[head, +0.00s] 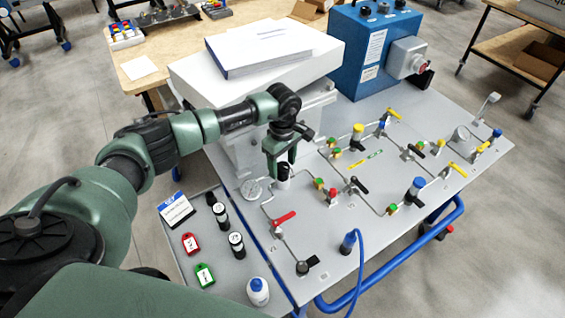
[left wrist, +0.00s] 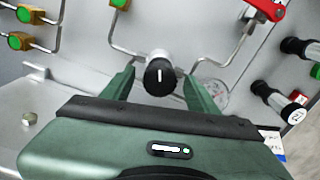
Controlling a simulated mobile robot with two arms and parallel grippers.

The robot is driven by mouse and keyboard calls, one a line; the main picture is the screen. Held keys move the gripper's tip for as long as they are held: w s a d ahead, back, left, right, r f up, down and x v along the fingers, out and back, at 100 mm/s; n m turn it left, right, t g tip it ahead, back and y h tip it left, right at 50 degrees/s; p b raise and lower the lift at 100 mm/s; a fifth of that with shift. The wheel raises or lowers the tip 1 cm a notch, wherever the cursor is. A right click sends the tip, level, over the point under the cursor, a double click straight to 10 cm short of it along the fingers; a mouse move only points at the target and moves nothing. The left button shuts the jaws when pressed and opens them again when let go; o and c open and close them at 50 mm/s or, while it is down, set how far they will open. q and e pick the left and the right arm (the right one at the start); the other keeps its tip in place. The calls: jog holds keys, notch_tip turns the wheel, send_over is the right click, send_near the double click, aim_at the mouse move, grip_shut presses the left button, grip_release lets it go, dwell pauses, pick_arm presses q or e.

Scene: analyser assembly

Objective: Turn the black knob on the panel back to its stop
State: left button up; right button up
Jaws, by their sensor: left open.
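The black knob (left wrist: 160,77) stands on the grey panel (head: 330,230), on a pale pipe stub, with a short white mark on its face that runs up and down in the left wrist view. My left gripper (head: 281,163) points down over the knob. Its two green fingers are open, one on each side of the knob, with a visible gap on both sides in the left wrist view. In the head view the gripper partly hides the knob (head: 283,171). My right gripper is not in view.
A pressure gauge (head: 251,189) and a red-handled valve (head: 284,218) are close to the knob. Thin pipes with several other valves cover the panel to the right. A white block (head: 240,140) rises just behind the gripper. Bottles and tags lie on the left tray.

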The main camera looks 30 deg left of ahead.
pick_arm(q)
grip_shut()
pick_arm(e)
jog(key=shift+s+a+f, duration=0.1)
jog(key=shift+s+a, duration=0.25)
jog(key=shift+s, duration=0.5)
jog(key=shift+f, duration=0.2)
